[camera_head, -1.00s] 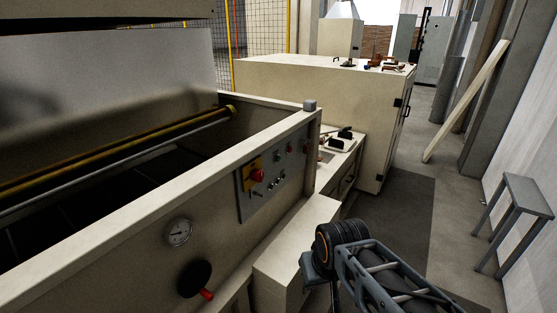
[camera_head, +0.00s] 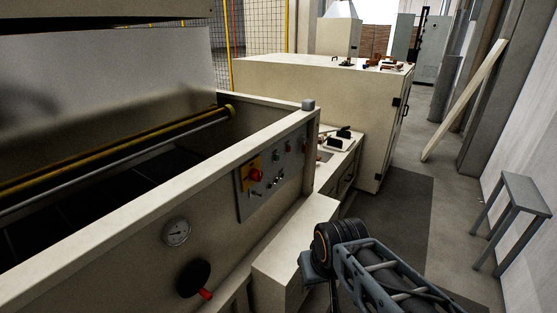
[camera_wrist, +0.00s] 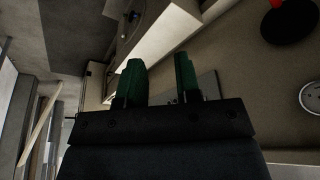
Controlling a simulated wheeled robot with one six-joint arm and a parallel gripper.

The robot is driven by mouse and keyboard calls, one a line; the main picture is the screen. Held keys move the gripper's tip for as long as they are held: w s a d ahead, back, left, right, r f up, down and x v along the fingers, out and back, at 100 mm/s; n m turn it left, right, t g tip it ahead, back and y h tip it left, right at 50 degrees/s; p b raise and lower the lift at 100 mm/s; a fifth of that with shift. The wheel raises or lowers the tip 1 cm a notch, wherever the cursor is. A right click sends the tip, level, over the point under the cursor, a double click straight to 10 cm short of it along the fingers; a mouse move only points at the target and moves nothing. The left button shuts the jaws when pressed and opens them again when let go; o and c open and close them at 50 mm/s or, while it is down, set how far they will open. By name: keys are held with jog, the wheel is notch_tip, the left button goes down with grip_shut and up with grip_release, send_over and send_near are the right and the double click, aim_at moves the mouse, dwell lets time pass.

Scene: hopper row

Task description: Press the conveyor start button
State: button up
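The control panel (camera_head: 244,203) is a grey plate on the side of the cream hopper. It carries a red mushroom knob (camera_head: 256,174) on a yellow plate and several small buttons and switches (camera_head: 279,156). I cannot tell which one is the conveyor start button. My gripper (camera_wrist: 160,78) shows in the wrist view as two green fingers, apart with nothing between them. Part of the grey panel shows behind the fingers in that view, the rest hidden. In the head view my arm is at the lower right, clear of the panel.
A round gauge (camera_head: 177,232) and a black disc with a red handle (camera_head: 193,279) are on the hopper wall. A cream ledge (camera_head: 290,240) juts out below the panel. A cream cabinet (camera_head: 350,95) stands behind, a grey stool (camera_head: 520,190) at right. The aisle floor (camera_head: 400,205) is clear.

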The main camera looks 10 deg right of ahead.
grip_shut()
dwell(1.4)
